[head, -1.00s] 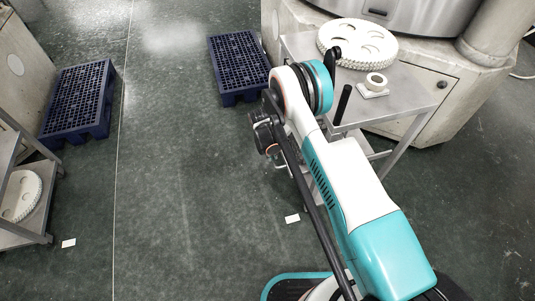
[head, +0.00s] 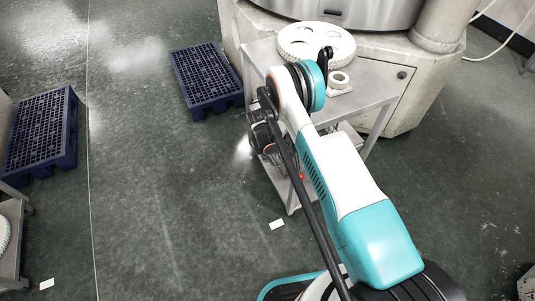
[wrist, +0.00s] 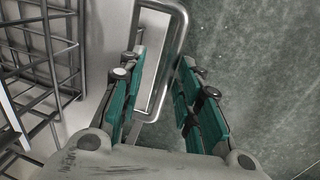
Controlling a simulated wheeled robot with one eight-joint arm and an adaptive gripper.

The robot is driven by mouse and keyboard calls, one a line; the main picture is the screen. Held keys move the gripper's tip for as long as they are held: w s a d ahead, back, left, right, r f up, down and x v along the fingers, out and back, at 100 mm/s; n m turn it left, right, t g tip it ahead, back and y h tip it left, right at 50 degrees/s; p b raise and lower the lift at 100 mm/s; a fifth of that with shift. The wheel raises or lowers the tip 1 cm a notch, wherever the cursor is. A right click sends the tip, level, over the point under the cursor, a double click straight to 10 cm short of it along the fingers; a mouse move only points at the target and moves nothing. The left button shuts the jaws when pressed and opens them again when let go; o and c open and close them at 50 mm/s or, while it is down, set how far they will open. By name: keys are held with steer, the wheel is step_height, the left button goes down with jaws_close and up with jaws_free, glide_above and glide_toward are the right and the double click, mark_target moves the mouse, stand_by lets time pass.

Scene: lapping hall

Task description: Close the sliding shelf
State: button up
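In the wrist view a bent metal bar handle (wrist: 182,45) stands ahead of my gripper (wrist: 163,68), on the edge of a pale panel. My gripper is open, with teal-padded fingers to either side of the handle's lower part. I cannot tell whether a finger touches it. A dark wire rack (wrist: 42,50), perhaps part of the sliding shelf, shows at left. In the head view my gripper (head: 262,140) is low at the left side of a grey metal trolley (head: 372,97). My arm hides much of the trolley's lower part, so the shelf's position is unclear.
A white toothed wheel (head: 300,42) and a small white ring (head: 339,80) sit on the trolley top. A large machine (head: 420,75) stands behind. Blue pallets (head: 208,78) (head: 40,130) lie to the left.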

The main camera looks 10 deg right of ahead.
steer(key=shift+a+r, duration=0.1)
steer(key=shift+a, duration=0.05)
steer(key=shift+r, duration=0.25)
step_height(320, 180, up, 11)
steer(key=a, duration=0.2)
steer(key=shift+s, duration=0.35)
stand_by(0.3)
